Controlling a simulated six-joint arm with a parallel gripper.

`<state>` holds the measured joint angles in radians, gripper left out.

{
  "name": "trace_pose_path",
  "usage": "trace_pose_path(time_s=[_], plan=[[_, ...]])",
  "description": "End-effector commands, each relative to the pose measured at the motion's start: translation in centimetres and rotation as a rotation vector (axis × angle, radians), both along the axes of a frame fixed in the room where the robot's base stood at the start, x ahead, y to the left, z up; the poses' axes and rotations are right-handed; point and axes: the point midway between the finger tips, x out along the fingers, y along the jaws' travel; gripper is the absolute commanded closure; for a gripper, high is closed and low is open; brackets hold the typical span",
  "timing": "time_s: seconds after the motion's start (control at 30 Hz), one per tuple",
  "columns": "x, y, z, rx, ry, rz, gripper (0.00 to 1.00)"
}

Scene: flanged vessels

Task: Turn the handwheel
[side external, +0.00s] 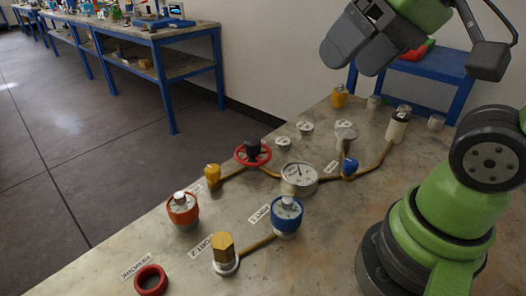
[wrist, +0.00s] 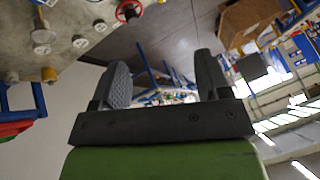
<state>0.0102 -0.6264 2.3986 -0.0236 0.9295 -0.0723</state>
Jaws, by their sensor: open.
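The handwheel (side external: 253,152) is a red ring with a black hub, mounted on a brass pipe near the far left edge of the table. It also shows at the top of the wrist view (wrist: 129,11), partly cut off by the frame edge. My gripper (side external: 350,58) is raised high above the back of the table, up and to the right of the handwheel and well apart from it. In the wrist view its two fingers (wrist: 160,80) are spread wide with nothing between them.
A pressure gauge (side external: 299,178), blue vessel (side external: 286,215), orange vessel (side external: 183,210), brass hex fitting (side external: 224,252) and red ring (side external: 151,280) stand on the table (side external: 330,245). A yellow fitting (side external: 213,175) stands left of the handwheel. Blue benches (side external: 165,35) stand beyond.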

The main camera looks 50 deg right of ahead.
Motion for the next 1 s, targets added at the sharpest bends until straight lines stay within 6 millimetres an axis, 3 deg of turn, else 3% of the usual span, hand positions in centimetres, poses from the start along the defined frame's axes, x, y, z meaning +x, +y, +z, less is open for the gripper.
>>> trace_pose_path(time_s=[0.17,0.37,0.57,0.7,0.9,1.0], plan=[[5.6,-1.0,0.6,-0.105,0.099,0.121,0.3],[12.4,-2.5,-1.2,-0.209,0.212,0.283,0.3],[18.5,-4.5,-5.9,-0.284,0.326,0.456,0.3],[21.6,-6.0,-10.5,-0.316,0.401,0.576,0.3],[23.8,-7.4,-15.9,-0.338,0.473,0.704,0.3],[24.1,-7.8,-17.3,-0.342,0.489,0.736,0.3]])
